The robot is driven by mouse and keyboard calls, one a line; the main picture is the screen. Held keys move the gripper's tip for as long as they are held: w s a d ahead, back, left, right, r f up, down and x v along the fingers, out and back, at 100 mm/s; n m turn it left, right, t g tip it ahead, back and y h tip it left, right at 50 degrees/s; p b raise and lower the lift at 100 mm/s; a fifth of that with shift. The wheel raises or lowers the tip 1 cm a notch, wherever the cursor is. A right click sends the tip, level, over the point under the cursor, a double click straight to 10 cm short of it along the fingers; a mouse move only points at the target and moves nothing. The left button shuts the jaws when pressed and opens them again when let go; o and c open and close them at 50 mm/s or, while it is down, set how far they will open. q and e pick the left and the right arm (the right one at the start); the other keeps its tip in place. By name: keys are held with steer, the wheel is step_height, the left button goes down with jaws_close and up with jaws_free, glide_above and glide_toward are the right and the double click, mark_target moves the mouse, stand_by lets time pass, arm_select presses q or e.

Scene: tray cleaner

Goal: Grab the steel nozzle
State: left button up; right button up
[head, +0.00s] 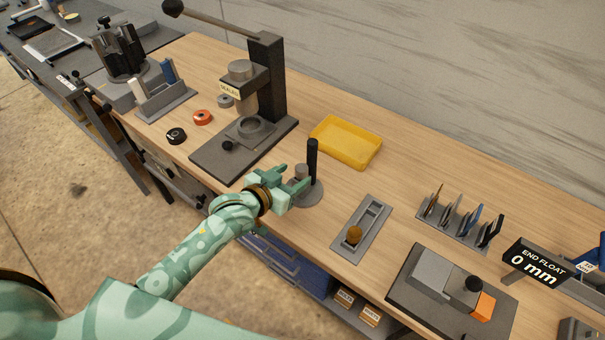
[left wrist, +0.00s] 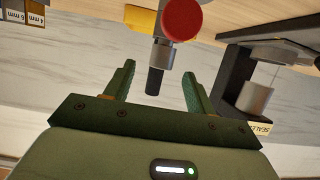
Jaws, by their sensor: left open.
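An upright tool, which I take to be the steel nozzle, stands on a round grey base (head: 312,196) on the wooden bench. It has a black upper shaft (head: 312,155) and a short grey cylinder (head: 301,171) beside it. My left gripper (head: 294,183) is open, with its green fingers close to the tool and partly covering its lower part. In the left wrist view the black shaft (left wrist: 155,80) shows between the two open fingers (left wrist: 158,72), with a grey section (left wrist: 162,52) and a round red face (left wrist: 182,20) near it. Contact cannot be told. My right gripper is not in view.
A yellow tray (head: 346,142) lies behind the tool. A dark lever press (head: 268,80) stands to the left. A grey slotted holder (head: 371,215) and a rack (head: 455,225) lie to the right. Bare bench shows around the yellow tray.

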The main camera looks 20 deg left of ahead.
mark_target(298, 171)
arm_select(q)
steer(key=b+x, duration=0.1)
steer(key=x, duration=0.4)
steer(key=shift+w+f, duration=0.15)
steer(key=shift+w, duration=0.05)
steer(key=shift+s, duration=0.15)
steer(key=shift+c, duration=0.8)
steer(key=c, duration=1)
